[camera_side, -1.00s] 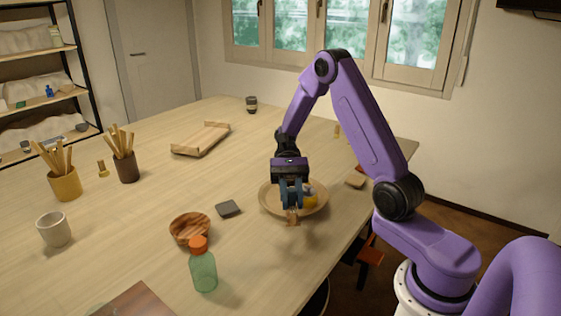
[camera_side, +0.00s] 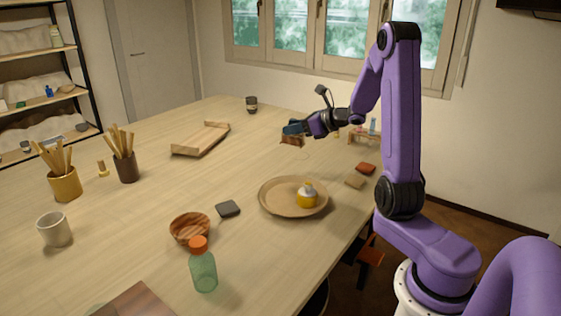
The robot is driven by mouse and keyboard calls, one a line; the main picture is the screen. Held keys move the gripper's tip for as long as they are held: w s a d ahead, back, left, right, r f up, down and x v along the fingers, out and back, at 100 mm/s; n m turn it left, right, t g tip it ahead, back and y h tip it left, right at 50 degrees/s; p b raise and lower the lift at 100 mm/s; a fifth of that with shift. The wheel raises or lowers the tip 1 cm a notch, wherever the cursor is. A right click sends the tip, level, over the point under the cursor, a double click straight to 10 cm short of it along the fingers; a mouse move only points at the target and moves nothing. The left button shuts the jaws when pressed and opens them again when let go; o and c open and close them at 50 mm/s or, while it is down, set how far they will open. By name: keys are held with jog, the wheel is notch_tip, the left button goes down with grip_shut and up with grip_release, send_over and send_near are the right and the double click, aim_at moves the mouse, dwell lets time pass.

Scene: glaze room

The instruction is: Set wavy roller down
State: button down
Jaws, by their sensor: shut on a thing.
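My gripper (camera_side: 291,131) is over the far part of the table, left of a small wooden rack. It is shut on a small brown thing, which I take to be the wavy roller (camera_side: 292,141). The roller shows just below the fingers, and its wavy surface is too small to make out. I cannot tell whether it touches the table (camera_side: 262,160) or hangs just above it.
A round tray (camera_side: 275,207) with a yellow jar (camera_side: 307,195) stands nearer. The wooden rack (camera_side: 364,138) holds small items to the right. A wooden tray (camera_side: 201,139) and a dark cup (camera_side: 251,104) stand to the left. Bare tabletop lies between.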

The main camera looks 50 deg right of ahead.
jog(key=shift+m+h, duration=0.8)
jog(key=shift+h, duration=0.1)
jog(key=w+d+f, duration=0.6)
jog(key=w, duration=0.1)
jog(key=w+d+f, duration=0.2)
jog(key=w+f, duration=0.1)
jog(key=w, duration=0.1)
jog(key=shift+d+f, duration=0.1)
jog(key=shift+d, duration=0.3)
jog(key=f, duration=0.3)
jog(key=shift+w, duration=0.25)
jog(key=shift+f, duration=0.25)
jog(key=shift+f, duration=0.3)
